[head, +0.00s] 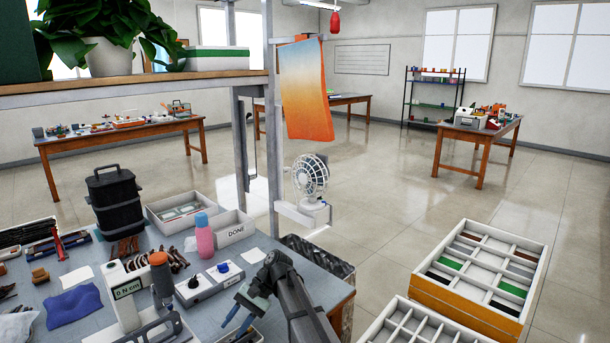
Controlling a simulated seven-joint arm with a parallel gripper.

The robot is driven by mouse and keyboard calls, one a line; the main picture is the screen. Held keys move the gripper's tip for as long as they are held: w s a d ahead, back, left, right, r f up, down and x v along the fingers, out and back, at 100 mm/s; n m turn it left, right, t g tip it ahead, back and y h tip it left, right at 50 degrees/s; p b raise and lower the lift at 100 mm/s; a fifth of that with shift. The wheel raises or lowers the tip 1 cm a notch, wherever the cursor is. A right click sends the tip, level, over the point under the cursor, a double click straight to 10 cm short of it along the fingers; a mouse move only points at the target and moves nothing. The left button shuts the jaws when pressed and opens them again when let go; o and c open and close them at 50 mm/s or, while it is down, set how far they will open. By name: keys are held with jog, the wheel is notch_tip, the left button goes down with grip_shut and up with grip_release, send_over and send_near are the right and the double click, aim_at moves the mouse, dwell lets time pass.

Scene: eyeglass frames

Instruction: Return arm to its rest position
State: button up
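My gripper (233,327) is at the front of the workbench (330,285), low in the head view, with my dark arm reaching up from the bottom edge. Its two blue fingers point down and left with a gap between them, and I see nothing held there. Dark brown pieces that look like eyeglass frames (172,262) lie in a heap behind the measuring device, away from my gripper.
A metal post (272,150) rises behind. Divided trays (480,275) stand to the right.

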jog(key=s+d+f+g+y, duration=0.1)
jog(key=s+d+f+y, duration=0.15)
jog(key=s+d, duration=0.45)
jog(key=s+d+f+m+t+h, duration=0.1)
jog(key=s+d+f, duration=0.4)
jog(key=f, duration=0.4)
jog(key=s+d+f+h, duration=0.2)
jog(key=s+d+f, duration=0.25)
jog(key=f, duration=0.45)
jog(key=s+d+f+m+t+h, duration=0.1)
jog(key=s+d+f, duration=0.35)
jog(key=f, duration=0.45)
jog(key=s+d+f+n+h, duration=0.1)
jog(key=s+d+f+h, duration=0.2)
jog(key=s+d+f, duration=0.3)
jog(key=s+d+f+n+g+h, duration=0.1)
jog(key=s+d+f+h, duration=0.2)
jog(key=s+d+f, duration=0.3)
jog(key=s+d, duration=0.3)
jog(key=s, duration=0.4)
jog(key=shift+s+d+f+n, duration=0.15)
jog(key=shift+f+n, duration=0.2)
jog(key=shift+n, duration=0.05)
